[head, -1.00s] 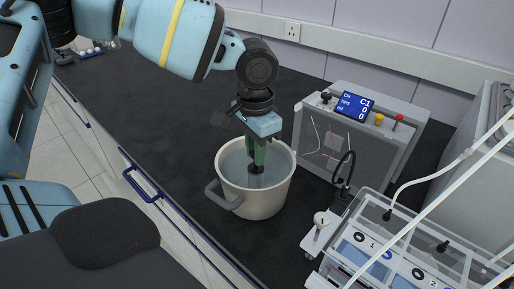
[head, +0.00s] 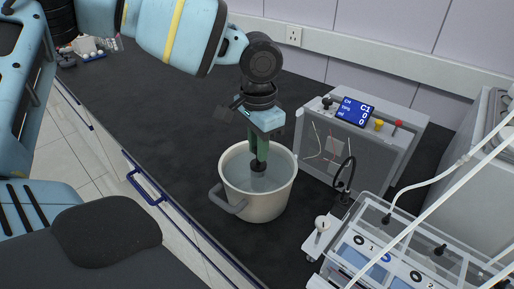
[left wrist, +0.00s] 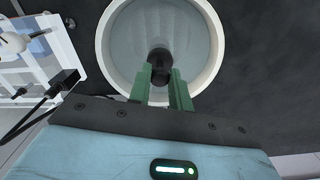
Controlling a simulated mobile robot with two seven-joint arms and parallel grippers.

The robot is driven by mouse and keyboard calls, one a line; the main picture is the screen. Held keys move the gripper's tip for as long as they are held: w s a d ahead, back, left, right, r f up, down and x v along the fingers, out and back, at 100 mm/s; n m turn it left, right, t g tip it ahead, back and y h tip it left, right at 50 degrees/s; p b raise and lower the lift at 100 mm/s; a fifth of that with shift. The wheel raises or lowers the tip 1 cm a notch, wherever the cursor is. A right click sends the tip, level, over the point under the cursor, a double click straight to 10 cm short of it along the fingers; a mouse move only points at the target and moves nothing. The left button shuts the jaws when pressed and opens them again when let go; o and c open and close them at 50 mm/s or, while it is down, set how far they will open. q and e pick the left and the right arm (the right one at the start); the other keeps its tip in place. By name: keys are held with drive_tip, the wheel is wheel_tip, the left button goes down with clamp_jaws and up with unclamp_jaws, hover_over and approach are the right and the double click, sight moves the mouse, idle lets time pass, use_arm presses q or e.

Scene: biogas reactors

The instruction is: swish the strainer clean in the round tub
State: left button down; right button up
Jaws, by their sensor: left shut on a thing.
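The round tub (head: 256,206) is cream-coloured with a side handle and holds clear water. It stands upright on the dark bench and also shows in the left wrist view (left wrist: 102,48). My left gripper (head: 259,153) points down over the tub from above. Its green fingers (left wrist: 164,82) are shut on a small black piece (head: 258,168), which I take to be the strainer's grip. That black piece also shows between the fingertips in the left wrist view (left wrist: 159,60). The strainer's lower part is hidden; I cannot tell how deep it sits. My right gripper is out of view.
A grey control box (head: 378,150) with a blue display stands close behind the tub to the right. A clear reactor case (head: 385,240) with tubes stands at front right, near a small white stand (head: 322,232). The dark bench (head: 165,110) is clear to the left.

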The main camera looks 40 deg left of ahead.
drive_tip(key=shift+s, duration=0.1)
use_arm(q)
drive_tip(key=shift+r, duration=0.45)
wheel_tip(320, 180, up, 3)
drive_tip(key=shift+f+p, duration=0.15)
drive_tip(key=shift+p, duration=0.55)
drive_tip(key=shift+r+p, duration=0.5)
drive_tip(key=shift+r, duration=1.2)
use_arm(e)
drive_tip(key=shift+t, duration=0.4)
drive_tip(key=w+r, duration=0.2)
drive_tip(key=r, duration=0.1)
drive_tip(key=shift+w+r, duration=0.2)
